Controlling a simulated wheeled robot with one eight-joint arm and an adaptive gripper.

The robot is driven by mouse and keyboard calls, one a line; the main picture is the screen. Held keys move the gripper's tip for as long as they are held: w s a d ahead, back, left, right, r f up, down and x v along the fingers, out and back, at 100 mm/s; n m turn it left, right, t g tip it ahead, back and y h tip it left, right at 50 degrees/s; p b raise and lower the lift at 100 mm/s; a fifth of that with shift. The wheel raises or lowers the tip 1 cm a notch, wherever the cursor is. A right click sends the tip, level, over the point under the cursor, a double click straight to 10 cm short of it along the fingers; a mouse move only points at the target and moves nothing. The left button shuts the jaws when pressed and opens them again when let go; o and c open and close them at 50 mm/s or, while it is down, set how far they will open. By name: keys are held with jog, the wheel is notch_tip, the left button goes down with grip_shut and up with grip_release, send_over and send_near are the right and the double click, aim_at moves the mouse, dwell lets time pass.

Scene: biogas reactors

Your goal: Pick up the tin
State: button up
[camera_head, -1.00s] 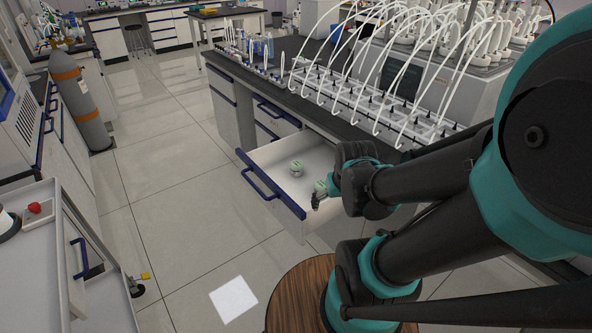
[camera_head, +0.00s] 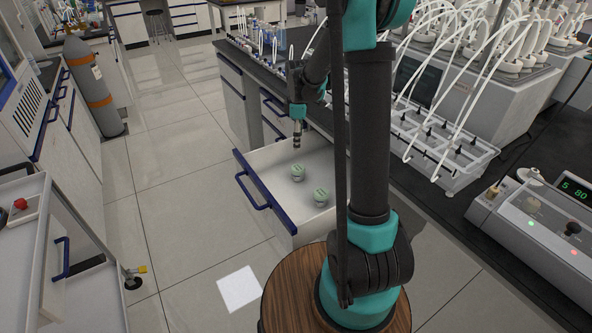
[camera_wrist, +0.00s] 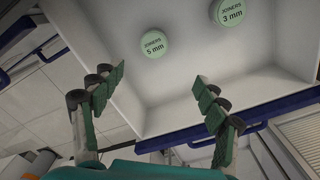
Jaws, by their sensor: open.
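Two small tins with pale green lids sit in an open white drawer (camera_head: 262,166). One tin (camera_head: 297,172) is toward the drawer's back left, the other tin (camera_head: 320,196) toward its right. In the wrist view one lid reads "JOINERS 5 mm" (camera_wrist: 153,44) and the other reads "JOINERS 3 mm" (camera_wrist: 231,13). My gripper (camera_head: 297,148) points down above the drawer, over the back left tin. In the wrist view my gripper (camera_wrist: 156,90) is open and empty, its fingers spread apart, with both tins beyond the fingertips.
The drawer's blue front edge and handle (camera_head: 259,192) face the open floor. A dark counter (camera_head: 440,200) with white-tubed reactors stands to the right. A grey cart (camera_head: 30,250) and gas cylinder (camera_head: 95,88) stand left.

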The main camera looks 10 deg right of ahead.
aim_at(297, 168)
jog(key=shift+n, duration=0.3)
jog(key=f, duration=0.8)
jog(key=w+f, duration=0.1)
jog(key=f, duration=0.3)
jog(key=shift+w+a+f, duration=0.1)
jog(key=shift+f, duration=0.1)
jog(key=shift+w+f, duration=0.1)
jog(key=shift+f, duration=2.6)
jog(key=shift+c, duration=0.6)
jog(key=c, duration=1.1)
jog(key=shift+r, duration=0.1)
jog(key=shift+c, duration=0.2)
